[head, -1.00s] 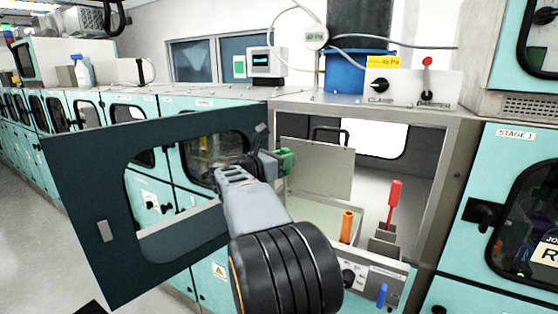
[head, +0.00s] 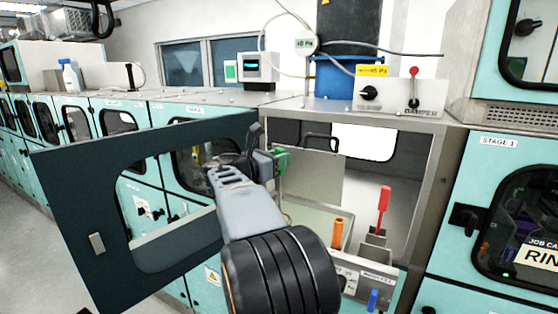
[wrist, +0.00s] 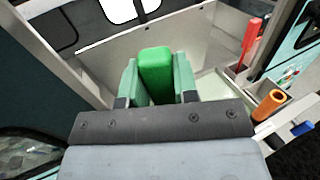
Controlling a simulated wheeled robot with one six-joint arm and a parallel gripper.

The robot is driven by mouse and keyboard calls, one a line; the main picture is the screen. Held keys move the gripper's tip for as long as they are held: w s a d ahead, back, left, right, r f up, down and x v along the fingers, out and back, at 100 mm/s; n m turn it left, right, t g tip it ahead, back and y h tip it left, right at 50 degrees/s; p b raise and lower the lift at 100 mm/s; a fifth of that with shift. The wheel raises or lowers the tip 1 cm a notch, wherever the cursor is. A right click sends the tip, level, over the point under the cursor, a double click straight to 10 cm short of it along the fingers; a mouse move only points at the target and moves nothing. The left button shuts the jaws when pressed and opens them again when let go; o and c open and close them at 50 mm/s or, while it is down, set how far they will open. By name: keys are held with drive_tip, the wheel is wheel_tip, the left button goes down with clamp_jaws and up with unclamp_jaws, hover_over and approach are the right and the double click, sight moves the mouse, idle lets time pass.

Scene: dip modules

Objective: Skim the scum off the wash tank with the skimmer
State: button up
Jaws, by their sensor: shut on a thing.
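My gripper (head: 268,162) is shut on a green handle (wrist: 157,75), which stands between its two pale green fingers in the wrist view. The handle's lower end is hidden, so I cannot see the skimmer's head. The gripper is at the front of the open cabinet bay, above and left of the wash tank (head: 312,216), a pale basin partly hidden by my arm. The tank's inside also shows in the wrist view (wrist: 212,88). I cannot make out scum on it.
The open dark door (head: 85,215) stands left of my arm. A grey panel with a black handle (head: 312,178) is upright behind the tank. An orange handle (head: 337,233), a red handle (head: 384,205) and a blue handle (head: 373,300) are to the right.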

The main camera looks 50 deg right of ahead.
sight(279, 148)
wheel_tip(279, 148, up, 3)
drive_tip(key=shift+r+p, duration=0.2)
drive_tip(key=shift+p, duration=0.9)
drive_tip(key=shift+r, duration=1.15)
